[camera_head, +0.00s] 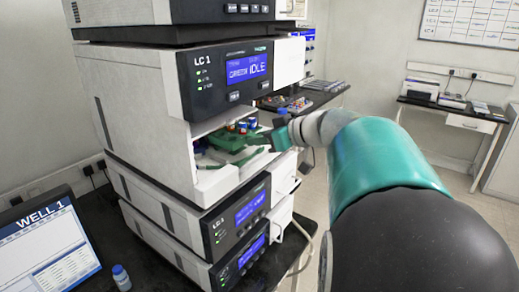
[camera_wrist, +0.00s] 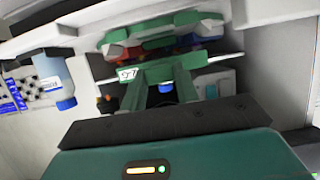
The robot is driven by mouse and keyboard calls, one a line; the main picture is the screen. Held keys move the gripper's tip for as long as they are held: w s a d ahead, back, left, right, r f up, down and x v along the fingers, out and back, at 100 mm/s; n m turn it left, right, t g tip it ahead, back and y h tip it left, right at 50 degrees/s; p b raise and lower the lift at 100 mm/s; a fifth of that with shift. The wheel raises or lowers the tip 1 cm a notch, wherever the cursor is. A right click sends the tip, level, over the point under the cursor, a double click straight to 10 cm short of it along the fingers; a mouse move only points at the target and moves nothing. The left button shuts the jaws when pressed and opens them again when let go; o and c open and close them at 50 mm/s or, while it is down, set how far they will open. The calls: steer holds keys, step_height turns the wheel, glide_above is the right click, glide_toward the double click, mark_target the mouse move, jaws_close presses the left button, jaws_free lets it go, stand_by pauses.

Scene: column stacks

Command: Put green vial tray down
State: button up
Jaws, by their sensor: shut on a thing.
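The green vial tray (camera_head: 229,141) is inside the open bay of the middle LC 1 unit, with several coloured vial caps showing on it. In the wrist view the tray (camera_wrist: 168,32) lies ahead, with a white label on its near edge. My gripper (camera_head: 273,139) reaches into the bay from the right and is shut on the tray's near side. In the wrist view my gripper's fingers (camera_wrist: 166,80) meet the tray. The tray's underside is hidden, so I cannot tell whether it rests on the bay floor.
The LC 1 unit (camera_head: 140,110) has walls close around the tray, with its display panel (camera_head: 243,70) overhead. More units are stacked below. A side table (camera_head: 455,115) is far right.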

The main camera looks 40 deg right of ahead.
step_height(320, 180, down, 4)
steer(key=shift+w+r, duration=0.15)
steer(key=shift+r, duration=0.1)
steer(key=o, duration=1)
